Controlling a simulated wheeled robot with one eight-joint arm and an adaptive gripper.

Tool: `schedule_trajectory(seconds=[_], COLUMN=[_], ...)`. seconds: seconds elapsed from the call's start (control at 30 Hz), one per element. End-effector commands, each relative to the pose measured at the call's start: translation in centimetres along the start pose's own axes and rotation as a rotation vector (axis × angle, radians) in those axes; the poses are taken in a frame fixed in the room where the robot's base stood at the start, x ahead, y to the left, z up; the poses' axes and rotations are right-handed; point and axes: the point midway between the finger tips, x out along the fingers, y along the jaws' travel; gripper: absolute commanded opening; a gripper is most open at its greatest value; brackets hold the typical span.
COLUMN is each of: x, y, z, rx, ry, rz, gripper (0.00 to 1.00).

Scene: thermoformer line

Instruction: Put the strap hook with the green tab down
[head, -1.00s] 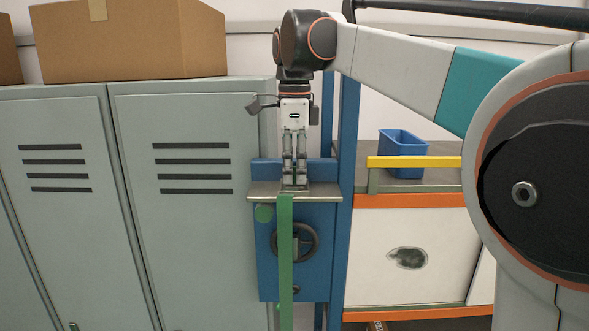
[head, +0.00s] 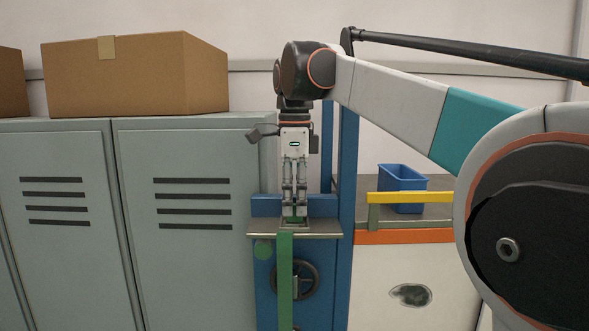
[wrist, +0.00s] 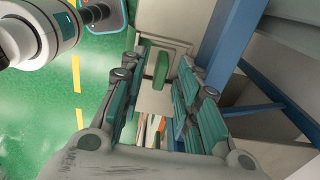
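In the head view my gripper (head: 294,214) points straight down over a small metal shelf (head: 320,235) on a blue post. In the wrist view my gripper (wrist: 160,75) has its two fingers apart, with a green tab (wrist: 161,68) between them and a visible gap on each side. The tab also shows as a small green patch (head: 293,220) at the fingertips in the head view. The hook itself cannot be made out. A long green strip (head: 286,280) hangs down the front from the shelf.
Grey lockers (head: 178,260) stand left, with a cardboard box (head: 135,78) on top. A blue bin (head: 402,190) sits on a bench at right, behind a yellow bar (head: 410,197).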

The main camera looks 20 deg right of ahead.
Motion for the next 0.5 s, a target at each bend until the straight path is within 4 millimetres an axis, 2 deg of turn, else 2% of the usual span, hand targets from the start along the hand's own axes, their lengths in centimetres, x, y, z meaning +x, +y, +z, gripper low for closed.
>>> schedule_trajectory(seconds=[0.3, 0.5], x=[-5.4, -8.3], y=[0.0, 0.0], z=[0.0, 0.0], rx=[0.000, 0.000], ry=[0.000, 0.000], rz=[0.000, 0.000], gripper=[0.30, 0.30])
